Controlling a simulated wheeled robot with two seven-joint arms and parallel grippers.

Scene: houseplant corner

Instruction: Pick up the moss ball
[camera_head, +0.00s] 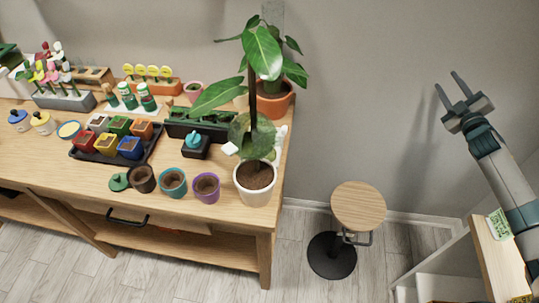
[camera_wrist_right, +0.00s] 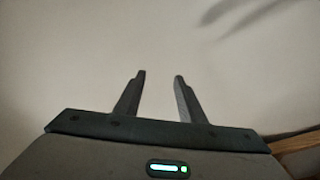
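A small dark green rounded thing (camera_head: 119,182) lies on the wooden table near its front edge, left of a row of pots. It may be the moss ball, but it is too small to tell for sure. My right gripper (camera_head: 446,80) is raised in front of the wall at the far right, well away from the table. Its two fingers are apart with nothing between them, as the right wrist view also shows (camera_wrist_right: 160,76). My left gripper is not in view.
Dark, teal and purple pots (camera_head: 206,188) and a white pot (camera_head: 255,184) with a tall leafy plant line the table's front right. A black tray (camera_head: 77,155) holds several coloured pots. A stool (camera_head: 358,207) stands on the floor between the table (camera_head: 60,178) and my right arm.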

